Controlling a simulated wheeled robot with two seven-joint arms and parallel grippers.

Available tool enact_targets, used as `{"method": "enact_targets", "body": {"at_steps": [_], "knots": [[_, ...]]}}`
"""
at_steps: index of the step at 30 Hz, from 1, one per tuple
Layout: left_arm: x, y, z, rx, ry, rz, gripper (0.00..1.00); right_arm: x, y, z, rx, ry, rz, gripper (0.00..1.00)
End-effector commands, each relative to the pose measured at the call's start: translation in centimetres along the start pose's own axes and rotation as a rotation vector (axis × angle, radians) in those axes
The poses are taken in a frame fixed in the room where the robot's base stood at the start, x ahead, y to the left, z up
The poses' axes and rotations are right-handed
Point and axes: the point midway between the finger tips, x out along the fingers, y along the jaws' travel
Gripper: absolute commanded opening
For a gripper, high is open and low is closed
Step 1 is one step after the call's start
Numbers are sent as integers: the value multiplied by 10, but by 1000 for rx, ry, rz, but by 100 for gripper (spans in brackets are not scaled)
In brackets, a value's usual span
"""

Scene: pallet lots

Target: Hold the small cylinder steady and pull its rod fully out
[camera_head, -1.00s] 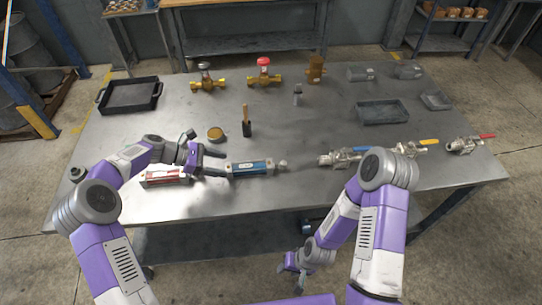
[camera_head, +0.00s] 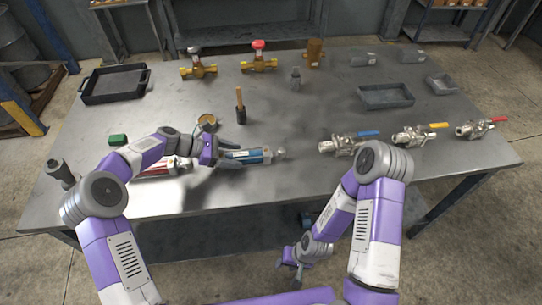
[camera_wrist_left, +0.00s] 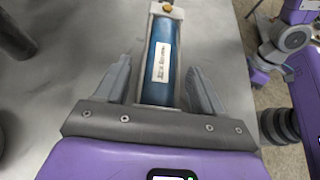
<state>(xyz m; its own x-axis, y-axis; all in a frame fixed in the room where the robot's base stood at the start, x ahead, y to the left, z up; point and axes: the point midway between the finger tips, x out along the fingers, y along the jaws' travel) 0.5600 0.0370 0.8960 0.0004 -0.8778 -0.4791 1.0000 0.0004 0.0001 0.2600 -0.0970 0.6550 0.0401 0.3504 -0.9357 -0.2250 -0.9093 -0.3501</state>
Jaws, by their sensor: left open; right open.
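A blue cylinder (camera_head: 244,156) lies on its side on the table in the head view, its silvery rod end (camera_head: 280,153) pointing right. A red cylinder (camera_head: 155,170) lies to its left, partly hidden by my left arm. My left gripper (camera_head: 222,156) is open at the left end of the blue cylinder. In the left wrist view its fingers (camera_wrist_left: 160,78) stand on both sides of the blue body (camera_wrist_left: 161,60), with gaps visible beside it. My right gripper (camera_head: 291,263) is open and empty, low in front of the table's front edge.
A wooden-handled tool (camera_head: 240,113) and a small round tin (camera_head: 207,121) stand behind the blue cylinder. Several valves line the right side, the nearest with a blue handle (camera_head: 367,133). A black tray (camera_head: 115,97) and a grey tray (camera_head: 385,102) lie further back. The table's front middle is clear.

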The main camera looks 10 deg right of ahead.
Motion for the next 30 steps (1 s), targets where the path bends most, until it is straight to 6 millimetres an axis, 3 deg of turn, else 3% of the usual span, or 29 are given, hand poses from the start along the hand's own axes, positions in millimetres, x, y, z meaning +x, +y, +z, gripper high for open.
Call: {"method": "enact_targets", "body": {"at_steps": [9,19,20,25,26,27,30], "knots": [[28,-1,1,-1,1,-2,68,-1,-1,0,-1,1,0,43],[31,-1,1,-1,1,-2,68,-1,0,0,-1,1,0,43],[31,-1,1,-1,1,-2,67,-1,0,0,-1,1,0,43],[30,-1,1,-1,1,-2,40,-1,0,0,-1,1,0,43],[30,-1,1,0,1,-2,39,-1,0,0,0,1,0,43],[30,-1,1,0,1,-2,54,-1,0,0,-1,1,0,43],[30,0,1,0,1,-2,39,-1,0,0,0,1,0,43]]}}
